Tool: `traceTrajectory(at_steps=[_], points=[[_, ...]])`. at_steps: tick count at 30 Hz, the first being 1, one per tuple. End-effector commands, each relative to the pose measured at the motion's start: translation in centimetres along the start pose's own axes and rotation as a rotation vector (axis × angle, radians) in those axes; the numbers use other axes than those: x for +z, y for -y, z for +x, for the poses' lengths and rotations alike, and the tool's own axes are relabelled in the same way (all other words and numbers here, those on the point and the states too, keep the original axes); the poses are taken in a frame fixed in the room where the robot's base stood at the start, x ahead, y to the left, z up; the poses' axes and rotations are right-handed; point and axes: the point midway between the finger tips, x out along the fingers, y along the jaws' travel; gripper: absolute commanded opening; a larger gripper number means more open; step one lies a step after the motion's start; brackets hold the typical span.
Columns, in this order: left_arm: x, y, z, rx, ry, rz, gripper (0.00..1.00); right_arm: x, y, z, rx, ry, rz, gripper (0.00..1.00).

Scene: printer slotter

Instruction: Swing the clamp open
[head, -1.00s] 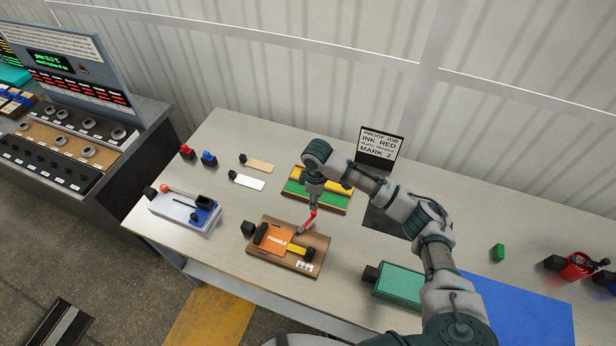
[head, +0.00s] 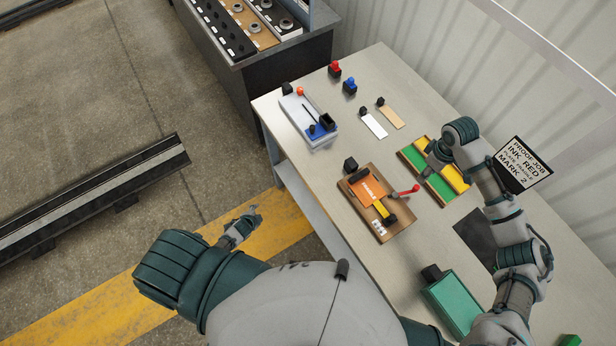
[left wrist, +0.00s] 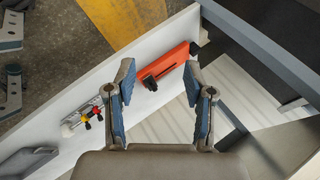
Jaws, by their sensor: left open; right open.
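A wooden board (head: 360,215) on the table holds an orange plate marked FRAGILE (head: 366,190). A yellow bar with a black end (head: 381,209) lies across the plate's near part. A red clamp handle (head: 404,191) with a round end sticks out to the right past the board's edge. My right gripper (head: 434,158) is apart from the handle, up and to the right, over a green and yellow tray (head: 446,189); its fingers are small and partly hidden by its arm. My left gripper (head: 252,217) hangs over the floor, left of the table. Its open, empty fingers (left wrist: 160,82) show in the left wrist view.
A white tray with a blue pad (head: 309,120), red (head: 334,69) and blue (head: 350,86) stamps and two small tags stand at the far side. A green box (head: 456,303) and a sign (head: 519,168) stand to the right. Bare tabletop lies left of the board.

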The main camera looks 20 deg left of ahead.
Motion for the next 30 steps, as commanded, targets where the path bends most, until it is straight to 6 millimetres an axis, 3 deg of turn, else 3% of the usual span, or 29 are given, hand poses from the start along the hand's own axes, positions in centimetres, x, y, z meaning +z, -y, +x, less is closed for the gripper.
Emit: traceTrajectory(at_steps=[1, 3, 9, 12, 14, 17, 21, 27, 30], points=[[-1.1, 3.4, -0.2, -0.050, -0.026, 0.077, 0.53, 0.0, 0.0, 0.0, 0.000, 0.000, 0.000, 0.42], [-2.6, 7.7, -0.7, -0.119, -0.056, 0.195, 0.53, 0.0, 0.0, 0.0, 0.000, 0.000, 0.000, 0.42], [-8.2, 19.1, -4.2, -0.333, -0.122, 0.557, 0.53, 0.0, 0.0, 0.0, 0.000, 0.000, 0.000, 0.42], [-12.1, 23.4, -7.3, -0.446, -0.149, 0.792, 0.53, 0.0, 0.0, 0.0, 0.000, 0.000, 0.000, 0.42], [-15.1, 24.8, -9.5, -0.513, -0.168, 0.970, 0.53, 0.0, 0.0, 0.0, 0.000, 0.000, 0.000, 0.42], [-20.2, 24.4, -13.6, -0.618, -0.209, 1.319, 0.53, 0.1, 0.0, 0.0, 0.000, 0.000, 0.000, 0.42], [-25.4, 21.0, -19.2, -0.762, -0.259, 1.772, 0.53, 0.1, 0.0, 0.0, 0.000, -0.001, 0.000, 0.42], [-28.4, 16.2, -25.2, -0.932, -0.301, 2.183, 0.53, 0.0, 0.0, 0.0, 0.000, 0.000, 0.000, 0.42], [-28.9, 14.9, -26.8, -0.981, -0.309, 2.281, 0.53, 0.0, 0.0, 0.0, 0.000, 0.000, 0.000, 0.42]])
